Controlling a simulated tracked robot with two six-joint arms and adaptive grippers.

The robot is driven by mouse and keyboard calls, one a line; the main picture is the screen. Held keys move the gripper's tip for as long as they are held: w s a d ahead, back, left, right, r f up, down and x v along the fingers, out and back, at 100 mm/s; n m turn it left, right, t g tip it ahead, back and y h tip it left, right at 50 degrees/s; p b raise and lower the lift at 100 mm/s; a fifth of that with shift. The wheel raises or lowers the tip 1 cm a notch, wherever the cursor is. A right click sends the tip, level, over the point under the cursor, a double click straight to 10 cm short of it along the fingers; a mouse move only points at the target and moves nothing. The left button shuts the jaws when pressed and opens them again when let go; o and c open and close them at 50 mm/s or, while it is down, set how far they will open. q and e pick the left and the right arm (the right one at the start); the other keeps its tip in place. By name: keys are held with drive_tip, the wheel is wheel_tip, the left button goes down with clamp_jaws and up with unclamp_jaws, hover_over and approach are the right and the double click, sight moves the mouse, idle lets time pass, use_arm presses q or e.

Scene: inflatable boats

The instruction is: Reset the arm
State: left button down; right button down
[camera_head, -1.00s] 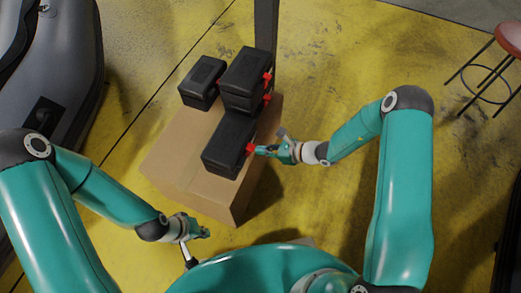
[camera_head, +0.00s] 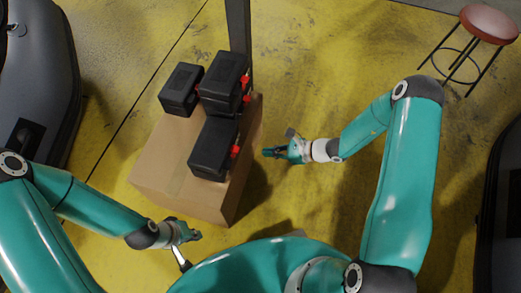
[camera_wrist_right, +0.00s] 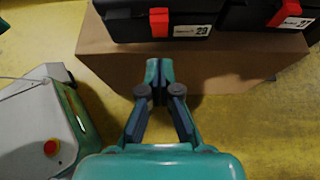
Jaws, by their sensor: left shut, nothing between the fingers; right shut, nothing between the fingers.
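My right gripper (camera_head: 268,153) is shut and empty, to the right of the cardboard box (camera_head: 180,192) and apart from the black cases. In the right wrist view its fingers (camera_wrist_right: 158,66) are closed together in front of the side of the cardboard box (camera_wrist_right: 215,72). My left gripper (camera_head: 196,236) is shut and empty, low in the head view, in front of the box's near side.
Black cases with red latches stand on the box: one at front (camera_head: 212,150), one at back left (camera_head: 180,90), and a stack (camera_head: 222,82). A post (camera_head: 238,30) rises behind. Grey inflatable boats (camera_head: 45,80) flank the scene. A red stool (camera_head: 488,22) stands at back right.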

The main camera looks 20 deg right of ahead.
drive_tip(key=shift+s, duration=0.1)
idle(0.4)
drive_tip(key=s+a+r+n+g+y, duration=0.1)
drive_tip(key=s+a+r+n+g, duration=0.1)
drive_tip(key=s+a+n+g, duration=0.6)
drive_tip(key=s+d+f+n+g+h, duration=0.1)
drive_tip(key=s+f+n+h, duration=0.15)
drive_tip(key=s+n, duration=0.4)
drive_tip(key=s+d+f+n+h, duration=0.1)
drive_tip(key=s+f+n+h, duration=0.1)
drive_tip(key=s+n+h, duration=0.45)
drive_tip(key=w+d+r+n+t+y+p, duration=0.1)
drive_tip(key=w+n+t+y+p, duration=0.1)
drive_tip(key=w+t, duration=0.1)
wheel_tip(320, 180, up, 22)
drive_tip(key=p, duration=2.1)
drive_tip(key=shift+f, duration=0.25)
drive_tip(key=shift+w, duration=0.1)
